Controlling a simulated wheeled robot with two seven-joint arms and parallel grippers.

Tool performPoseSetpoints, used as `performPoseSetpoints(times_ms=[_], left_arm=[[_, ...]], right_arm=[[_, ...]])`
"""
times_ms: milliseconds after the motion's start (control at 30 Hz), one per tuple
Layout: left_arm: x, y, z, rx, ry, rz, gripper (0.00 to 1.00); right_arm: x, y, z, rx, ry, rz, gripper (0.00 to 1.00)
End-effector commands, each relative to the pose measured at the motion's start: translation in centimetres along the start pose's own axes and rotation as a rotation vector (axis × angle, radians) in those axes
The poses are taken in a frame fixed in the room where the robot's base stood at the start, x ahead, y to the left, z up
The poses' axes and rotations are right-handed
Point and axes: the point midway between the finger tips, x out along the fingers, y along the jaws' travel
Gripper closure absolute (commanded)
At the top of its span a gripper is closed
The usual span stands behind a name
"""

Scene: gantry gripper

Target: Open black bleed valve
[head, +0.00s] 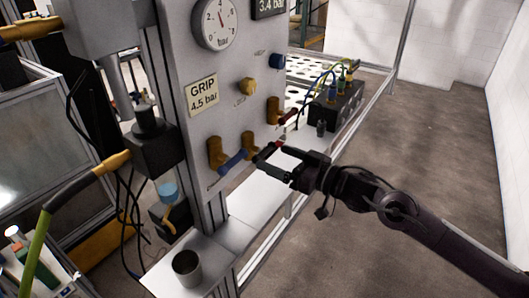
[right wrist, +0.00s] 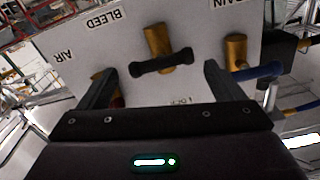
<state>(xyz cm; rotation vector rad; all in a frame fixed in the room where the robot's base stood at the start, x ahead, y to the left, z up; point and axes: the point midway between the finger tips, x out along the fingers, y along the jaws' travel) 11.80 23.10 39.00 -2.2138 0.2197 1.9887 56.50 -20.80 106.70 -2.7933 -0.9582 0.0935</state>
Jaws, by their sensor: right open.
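The black bleed valve shows in the right wrist view as a brass body with a black bar handle (right wrist: 162,63), near the BLEED label (right wrist: 104,20). In the head view its brass body (head: 250,143) is on the grey panel, and my gripper largely hides its handle. My right gripper (head: 267,153) is open in front of the panel. In the right wrist view its fingers (right wrist: 159,72) lie on either side of the handle, with visible gaps; contact is not seen. My left gripper is not in view.
A blue-handled valve (head: 232,160) is close to the left of the gripper, and a red-handled valve (head: 275,108) is above right. A yellow knob (head: 246,87) and pressure gauge (head: 217,22) are higher on the panel. A metal cup (head: 187,267) stands below. Floor at right is clear.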

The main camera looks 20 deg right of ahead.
Motion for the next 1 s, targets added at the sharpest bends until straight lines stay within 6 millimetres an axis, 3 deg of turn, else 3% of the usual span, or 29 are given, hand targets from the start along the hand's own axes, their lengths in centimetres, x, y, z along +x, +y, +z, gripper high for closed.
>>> performPoseSetpoints(times_ms=[300,733,1000], left_arm=[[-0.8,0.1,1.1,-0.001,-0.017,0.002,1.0],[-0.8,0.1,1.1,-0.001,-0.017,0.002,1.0],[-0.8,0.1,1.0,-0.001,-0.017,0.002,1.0]], right_arm=[[3.5,-0.1,-0.2,0.001,0.002,-0.001,0.12],[4.3,-0.1,0.1,-0.001,-0.002,-0.002,0.12],[4.3,-0.1,0.0,-0.001,-0.001,-0.001,0.44]])
